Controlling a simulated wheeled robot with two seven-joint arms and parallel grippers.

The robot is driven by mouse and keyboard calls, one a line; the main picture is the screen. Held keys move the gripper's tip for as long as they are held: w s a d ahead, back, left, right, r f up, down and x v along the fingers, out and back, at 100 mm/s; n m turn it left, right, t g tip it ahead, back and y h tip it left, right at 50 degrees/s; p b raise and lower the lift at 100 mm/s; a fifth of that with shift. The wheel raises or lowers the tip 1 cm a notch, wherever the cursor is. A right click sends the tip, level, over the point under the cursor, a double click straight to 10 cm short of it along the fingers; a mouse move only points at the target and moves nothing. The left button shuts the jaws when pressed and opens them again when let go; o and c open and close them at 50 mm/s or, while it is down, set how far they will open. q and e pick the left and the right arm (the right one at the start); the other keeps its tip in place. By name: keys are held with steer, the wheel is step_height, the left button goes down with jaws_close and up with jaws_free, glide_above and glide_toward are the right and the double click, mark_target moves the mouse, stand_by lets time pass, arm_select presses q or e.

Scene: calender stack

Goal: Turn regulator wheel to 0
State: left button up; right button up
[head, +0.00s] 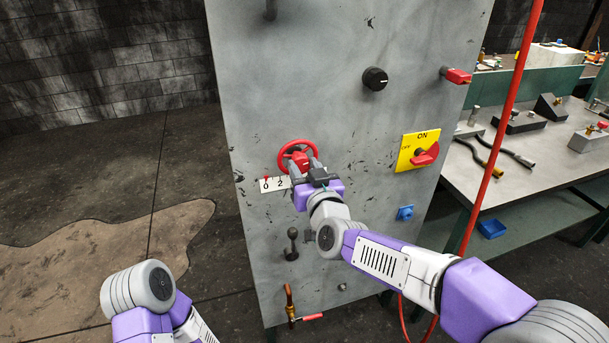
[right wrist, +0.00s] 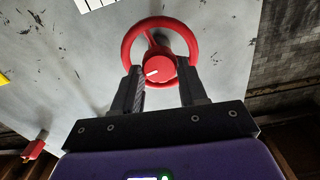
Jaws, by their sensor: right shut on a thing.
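The red regulator wheel (head: 283,151) is mounted on the grey panel. It also shows in the right wrist view (right wrist: 160,20), with a red hub that bears a short white mark. My right gripper (head: 300,165) is shut on the wheel, its two fingers on either side of the hub in the right wrist view (right wrist: 160,72). A white scale plate (head: 272,185) below left of the wheel shows 0 and 2, with a small red pointer near the 0. The gripper hides the plate's right part. My left gripper is out of view; only part of that arm shows at lower left.
The panel (head: 330,70) also carries a black knob (head: 375,79), a red-tipped handle (head: 457,75), a yellow ON/OFF switch plate (head: 415,150), and a dark lever (head: 292,243). Floor at left is open.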

steer(key=shift+m+b, duration=0.5)
steer(key=shift+m, duration=0.6)
steer(key=o, duration=1.1)
steer(key=shift+c, duration=0.2)
steer(key=p+v, duration=0.1)
steer(key=v, duration=0.6)
steer(key=shift+s, duration=0.25)
steer(key=shift+d, duration=0.1)
